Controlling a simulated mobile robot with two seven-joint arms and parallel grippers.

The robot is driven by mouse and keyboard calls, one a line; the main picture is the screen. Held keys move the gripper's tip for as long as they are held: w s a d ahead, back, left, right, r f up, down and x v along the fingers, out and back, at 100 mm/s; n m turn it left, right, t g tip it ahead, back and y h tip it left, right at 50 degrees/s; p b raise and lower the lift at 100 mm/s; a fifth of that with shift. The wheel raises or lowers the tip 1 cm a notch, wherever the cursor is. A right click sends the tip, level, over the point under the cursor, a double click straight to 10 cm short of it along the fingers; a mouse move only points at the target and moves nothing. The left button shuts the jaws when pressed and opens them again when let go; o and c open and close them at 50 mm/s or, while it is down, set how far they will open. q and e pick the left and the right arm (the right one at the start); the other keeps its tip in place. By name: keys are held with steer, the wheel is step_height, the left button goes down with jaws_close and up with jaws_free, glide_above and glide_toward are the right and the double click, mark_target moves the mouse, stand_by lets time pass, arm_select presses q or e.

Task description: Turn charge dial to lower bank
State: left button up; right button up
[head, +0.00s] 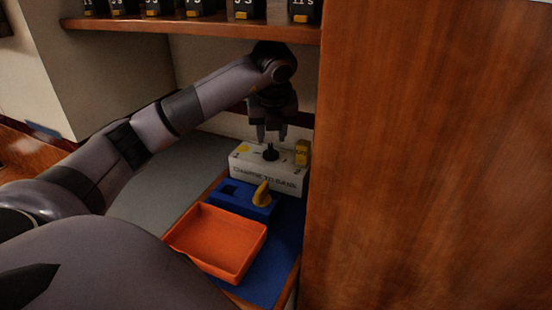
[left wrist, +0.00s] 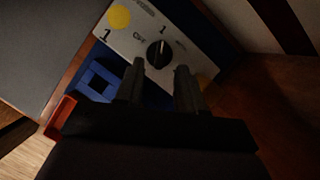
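The white charge box (head: 268,175) stands at the back of the counter, with a black dial (head: 270,153) on its top face. In the left wrist view the dial (left wrist: 158,53) is a black round knob on the white panel (left wrist: 185,30), with printed marks around it. My left gripper (head: 271,137) points down just above the dial, its two fingers apart and nothing between them. In the left wrist view the fingertips (left wrist: 160,68) are on the near side of the dial. I cannot tell whether they touch it. My right gripper is not in view.
A blue block (head: 236,192) with a square recess and a yellow piece (head: 262,194) sits in front of the box. An orange tray (head: 225,240) is nearer. A tall wooden panel (head: 420,160) closes off the right.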

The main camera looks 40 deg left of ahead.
arm_select(q)
steer(key=s+d, duration=0.8)
steer(key=d, duration=0.1)
steer(key=shift+s+r, duration=0.15)
steer(key=shift+r, duration=0.15)
stand_by(0.3)
